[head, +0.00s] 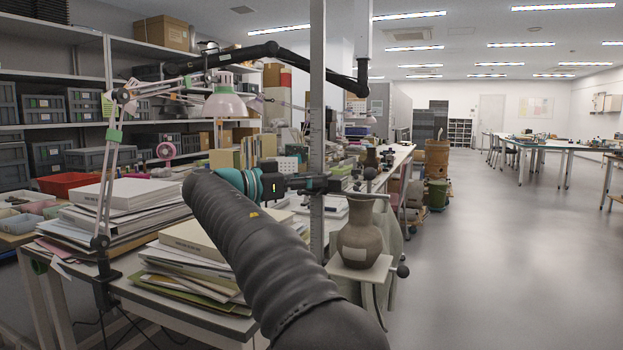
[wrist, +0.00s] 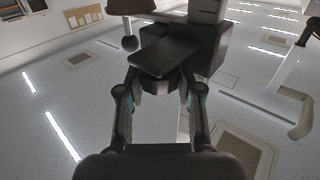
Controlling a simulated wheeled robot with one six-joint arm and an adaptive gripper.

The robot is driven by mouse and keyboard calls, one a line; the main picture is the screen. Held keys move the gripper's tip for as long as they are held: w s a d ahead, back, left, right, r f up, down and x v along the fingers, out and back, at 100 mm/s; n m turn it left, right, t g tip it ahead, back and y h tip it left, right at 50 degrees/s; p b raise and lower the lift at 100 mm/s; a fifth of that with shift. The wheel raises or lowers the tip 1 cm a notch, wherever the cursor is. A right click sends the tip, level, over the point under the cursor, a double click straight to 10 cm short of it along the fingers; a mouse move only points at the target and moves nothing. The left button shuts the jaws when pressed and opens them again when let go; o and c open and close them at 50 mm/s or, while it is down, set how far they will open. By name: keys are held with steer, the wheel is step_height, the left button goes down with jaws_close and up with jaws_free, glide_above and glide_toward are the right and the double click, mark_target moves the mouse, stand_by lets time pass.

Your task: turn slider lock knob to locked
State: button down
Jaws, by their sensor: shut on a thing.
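In the head view a grey upright post (head: 317,120) with a scale stands at the bench's front. My gripper (head: 325,184), with teal parts, reaches across to the slider on this post. In the wrist view my gripper (wrist: 160,76) is shut on a dark, flat-faced knob (wrist: 164,56), which I take as the slider lock knob. The knob lies between both fingertips, in front of a black slider block (wrist: 207,50). The fingertips partly hide its sides. No lock marking is readable, so I cannot tell its setting.
A grey-brown jar (head: 357,238) stands on a small white platform (head: 375,271) just right of the post. Stacked papers (head: 120,215) and a lamp (head: 225,103) crowd the bench at left. The floor (head: 500,240) at right is clear.

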steer(key=c, duration=0.7)
jaws_free()
steer(key=shift+c, duration=0.2)
steer(key=v, duration=1.2)
